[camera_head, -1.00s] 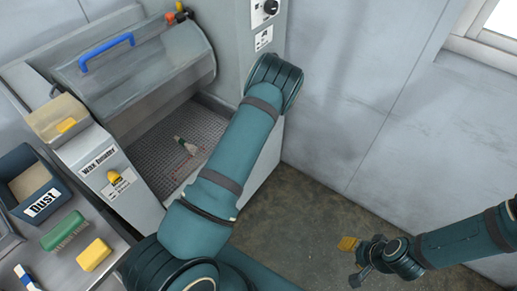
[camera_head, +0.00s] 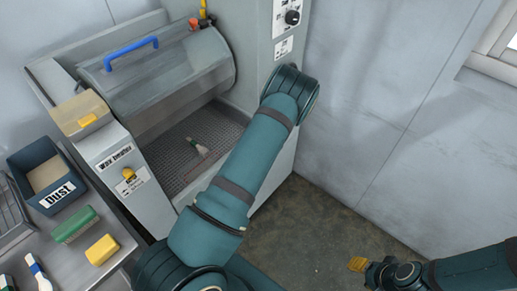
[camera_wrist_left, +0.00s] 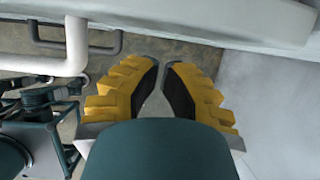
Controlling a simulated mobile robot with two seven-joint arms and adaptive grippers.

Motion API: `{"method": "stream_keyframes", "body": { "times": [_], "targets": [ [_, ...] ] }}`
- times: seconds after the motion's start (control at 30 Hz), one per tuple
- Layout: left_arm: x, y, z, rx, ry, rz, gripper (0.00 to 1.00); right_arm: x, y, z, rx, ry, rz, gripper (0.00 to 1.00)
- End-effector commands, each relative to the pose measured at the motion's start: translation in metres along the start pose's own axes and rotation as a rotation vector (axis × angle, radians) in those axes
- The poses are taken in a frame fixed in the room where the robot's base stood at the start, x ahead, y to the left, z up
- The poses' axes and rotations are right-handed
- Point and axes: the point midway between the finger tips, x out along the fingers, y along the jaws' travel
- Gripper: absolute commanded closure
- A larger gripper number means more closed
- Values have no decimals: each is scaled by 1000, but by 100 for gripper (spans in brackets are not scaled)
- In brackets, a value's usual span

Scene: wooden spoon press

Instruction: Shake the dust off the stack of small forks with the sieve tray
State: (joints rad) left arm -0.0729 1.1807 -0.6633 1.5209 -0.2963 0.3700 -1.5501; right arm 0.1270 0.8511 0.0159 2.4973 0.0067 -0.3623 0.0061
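No stack of small forks can be made out in either view. A grey metal tray (camera_head: 10,214) is cut off at the left edge of the head view; I cannot tell if it is the sieve tray. A dark bin labelled "Dust" (camera_head: 49,182) stands beside it. My left gripper (camera_wrist_left: 162,72) shows in the left wrist view, with a narrow gap between its yellow fingers and nothing between them; the head view does not show it. My right gripper (camera_head: 358,264) is low at the right of the head view, over the floor. Only one yellow finger shows clearly.
The wax heater (camera_head: 117,160) has a clear lid with a blue handle and a mesh floor (camera_head: 222,135) holding a small brush-like item (camera_head: 194,145). A wall is at right.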

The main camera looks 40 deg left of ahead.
Motion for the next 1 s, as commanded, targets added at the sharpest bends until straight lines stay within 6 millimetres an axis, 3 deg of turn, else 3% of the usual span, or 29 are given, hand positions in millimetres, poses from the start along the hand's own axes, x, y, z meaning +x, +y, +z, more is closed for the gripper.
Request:
{"method": "stream_keyframes", "body": {
  "times": [0.07,0.3,0.5,0.87,1.0],
  "targets": [
    [-5,-4,-11,2,1,0,100,1,1,1,0,-2,0,53],
    [-62,-3,-8,-1,1,-1,100,-7,-3,-3,2,5,1,53],
    [-92,-3,-8,0,1,0,100,-10,-4,-4,3,9,1,53],
    [-103,-1,-9,-4,4,3,100,-10,-4,-5,4,10,1,53],
    [-94,12,-31,-103,69,4,100,-10,-4,-5,4,10,1,53]
  ]
}}
